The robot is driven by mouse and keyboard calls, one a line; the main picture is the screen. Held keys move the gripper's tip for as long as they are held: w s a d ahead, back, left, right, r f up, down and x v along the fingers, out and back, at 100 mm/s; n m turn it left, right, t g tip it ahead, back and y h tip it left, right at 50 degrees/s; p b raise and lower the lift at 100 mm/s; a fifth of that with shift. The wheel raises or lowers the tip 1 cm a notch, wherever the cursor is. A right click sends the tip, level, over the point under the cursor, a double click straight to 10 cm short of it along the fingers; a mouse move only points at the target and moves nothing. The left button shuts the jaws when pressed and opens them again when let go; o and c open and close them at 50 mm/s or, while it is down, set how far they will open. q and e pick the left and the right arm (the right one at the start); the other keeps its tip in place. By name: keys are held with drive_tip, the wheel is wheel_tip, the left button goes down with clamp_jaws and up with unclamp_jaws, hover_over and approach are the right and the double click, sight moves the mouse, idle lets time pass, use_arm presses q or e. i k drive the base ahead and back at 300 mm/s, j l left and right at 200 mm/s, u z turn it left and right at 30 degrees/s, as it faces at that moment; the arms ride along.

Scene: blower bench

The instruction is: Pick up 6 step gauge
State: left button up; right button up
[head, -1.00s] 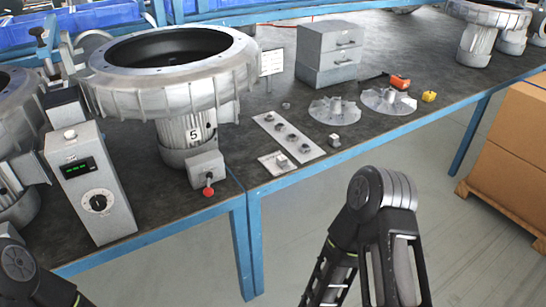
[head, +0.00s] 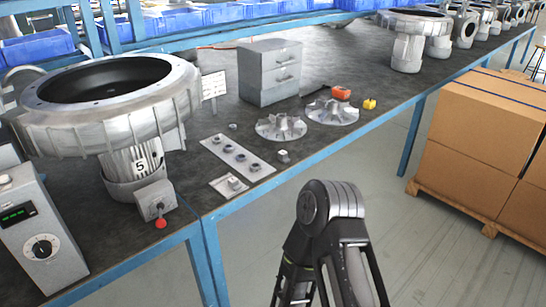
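I cannot make out for certain which item is the step gauge. A small metal block (head: 284,155) sits on the bench near its front edge. Another small block (head: 235,183) sits on a light square plate (head: 222,187). Behind it, a light strip (head: 233,152) bears several small dark round parts. My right arm rises at the bottom centre, in front of the bench, but its gripper is out of the frame. My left gripper is also out of the frame.
A blower marked 5 (head: 140,165) and a control box (head: 40,238) stand at left. Two finned impellers (head: 281,127) (head: 332,112), a grey drawer cabinet (head: 269,72), an orange tool (head: 341,92) and a yellow item (head: 370,104) are on the bench. Cardboard boxes (head: 480,125) stand on a pallet at right.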

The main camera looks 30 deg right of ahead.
sight(282, 155)
drive_tip(key=l+z, duration=0.15)
drive_tip(key=z, duration=0.5)
drive_tip(key=i+l+z, duration=0.35)
drive_tip(key=i+l, duration=0.15)
drive_tip(key=i+l+z, duration=0.35)
drive_tip(key=i, duration=0.2)
